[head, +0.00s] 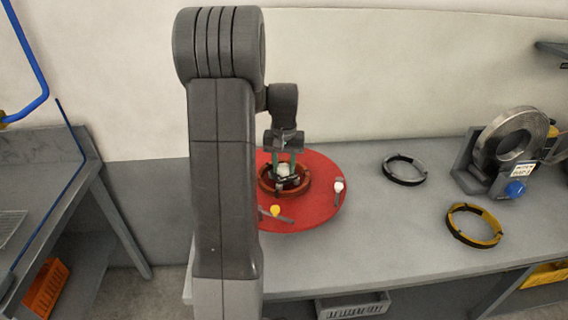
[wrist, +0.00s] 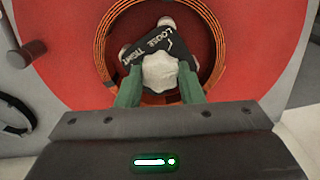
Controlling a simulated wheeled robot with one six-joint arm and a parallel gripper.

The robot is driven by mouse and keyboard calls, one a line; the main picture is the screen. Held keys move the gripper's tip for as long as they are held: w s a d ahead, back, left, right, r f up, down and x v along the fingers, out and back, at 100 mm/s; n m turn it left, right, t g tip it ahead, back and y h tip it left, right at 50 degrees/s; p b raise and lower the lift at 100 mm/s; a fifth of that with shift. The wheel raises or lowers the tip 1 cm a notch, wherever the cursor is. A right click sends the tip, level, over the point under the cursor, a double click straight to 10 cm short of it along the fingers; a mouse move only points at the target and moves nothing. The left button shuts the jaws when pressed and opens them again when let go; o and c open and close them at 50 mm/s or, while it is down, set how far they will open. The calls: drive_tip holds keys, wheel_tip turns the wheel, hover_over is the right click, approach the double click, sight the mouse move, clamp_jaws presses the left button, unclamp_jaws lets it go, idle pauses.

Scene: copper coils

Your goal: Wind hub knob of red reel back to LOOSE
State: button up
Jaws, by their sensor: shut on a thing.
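The red reel (head: 325,208) lies flat on the grey bench, partly hidden behind my arm in the head view. A copper coil (wrist: 101,45) rings its middle. Inside the coil, the pale hub knob (wrist: 160,72) sits by a dark plate (wrist: 166,43) lettered LOOSE and TIGHT. My gripper (wrist: 160,92) points down into the coil, its green fingers shut on the knob from both sides. The head view also shows the knob (head: 286,170) between the fingers. Which word the knob points to cannot be told.
White-tipped (head: 338,187) and yellow-tipped (head: 275,211) pegs stand on the reel. A metal coil stand with a blue knob (head: 515,189) is at far right. Bench between is clear.

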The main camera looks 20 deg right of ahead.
sight(283, 166)
drive_tip(key=n, duration=0.4)
drive_tip(key=shift+n, duration=1.9)
drive_tip(key=o, duration=1)
wheel_tip(283, 166, up, 14)
drive_tip(key=shift+f, duration=0.1)
wheel_tip(283, 166, down, 14)
drive_tip(key=shift+r, duration=0.1)
